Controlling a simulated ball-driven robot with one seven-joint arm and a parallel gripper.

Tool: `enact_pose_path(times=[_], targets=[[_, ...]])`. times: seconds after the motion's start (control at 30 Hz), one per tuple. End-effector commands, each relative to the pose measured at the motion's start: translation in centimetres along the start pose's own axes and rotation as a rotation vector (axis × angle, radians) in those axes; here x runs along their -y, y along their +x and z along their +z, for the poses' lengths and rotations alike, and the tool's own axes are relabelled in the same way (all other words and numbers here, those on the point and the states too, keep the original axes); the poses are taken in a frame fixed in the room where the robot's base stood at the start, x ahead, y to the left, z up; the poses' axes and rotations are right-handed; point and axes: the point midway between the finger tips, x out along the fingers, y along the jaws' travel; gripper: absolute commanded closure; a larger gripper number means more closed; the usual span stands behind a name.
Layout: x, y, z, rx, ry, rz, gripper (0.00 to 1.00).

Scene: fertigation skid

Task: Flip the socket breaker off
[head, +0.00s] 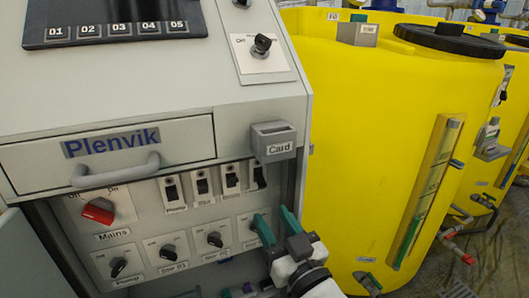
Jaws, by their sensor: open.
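A row of small black breaker switches sits in the open cabinet: the leftmost (172,191), labelled Pump, a second (203,187), a third (231,180) and the rightmost (259,177). The labels of the second and third are too small to read surely, and no label shows clearly under the rightmost, so I cannot tell which is the socket breaker. My gripper (274,214) has two teal fingers spread apart with nothing between them. Its tips are just below and right of the rightmost breaker in the picture, in front of the panel's right end. I see no clear contact.
A red Mains knob (98,211) and several black rotary knobs (214,239) are on the panel. A drawer handle (116,170) juts out above. The Card box (273,141) overhangs at upper right. A yellow tank (385,130) stands close to the right.

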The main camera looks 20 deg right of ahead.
Motion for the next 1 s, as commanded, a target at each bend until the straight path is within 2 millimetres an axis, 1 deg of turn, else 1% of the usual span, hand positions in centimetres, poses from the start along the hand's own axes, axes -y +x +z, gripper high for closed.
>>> enact_pose_path(times=[0.03,0.1,0.2,0.33,0.47,0.57,0.63,0.8,1.0], targets=[[-0.2,-0.1,-1.9,0.037,-0.002,0.008,0.55],[-0.5,-0.7,-2.4,0.080,0.000,0.022,0.55],[-0.8,-1.3,-2.8,0.128,0.002,0.039,0.55],[-1.1,-1.9,-2.9,0.167,0.005,0.055,0.55],[-1.2,-1.8,-2.8,0.180,0.006,0.061,0.55],[-1.2,-1.0,-2.6,0.179,0.007,0.062,0.55],[-1.3,0.0,-2.6,0.178,0.007,0.062,0.55],[-1.4,3.1,-2.2,0.177,0.009,0.062,0.55],[-1.7,6.3,-1.5,0.177,0.010,0.062,0.55]])
